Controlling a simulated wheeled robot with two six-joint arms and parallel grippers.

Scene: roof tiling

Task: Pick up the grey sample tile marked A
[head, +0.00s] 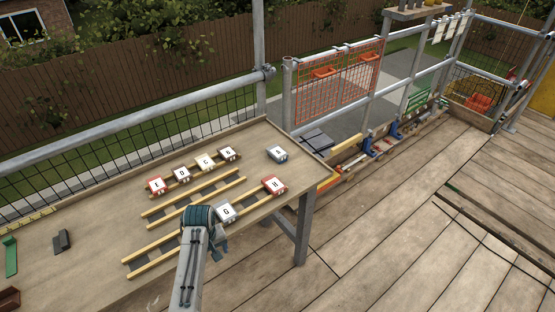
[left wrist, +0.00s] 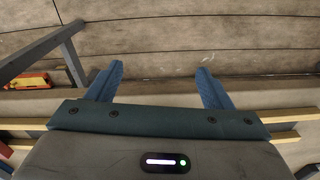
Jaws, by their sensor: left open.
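A grey tile (head: 277,153) lies flat near the table's far right corner, apart from the others; its small letter looks like A. My left gripper (head: 219,246) is at the table's front edge, beside the pale tile marked G (head: 226,211), to the left of and nearer than the grey tile. In the left wrist view its blue fingers (left wrist: 160,86) are spread with nothing between them, pointing toward the table edge and floor. The grey tile cannot be made out in that view. My right gripper does not show.
Tiles C (head: 205,162), D (head: 181,174) and B (head: 228,153) and a red-edged tile (head: 156,185) form a row behind wooden battens (head: 192,199). Red-edged tile H (head: 274,185) lies by the right edge. A mesh railing (head: 180,119) runs behind the table (head: 100,205).

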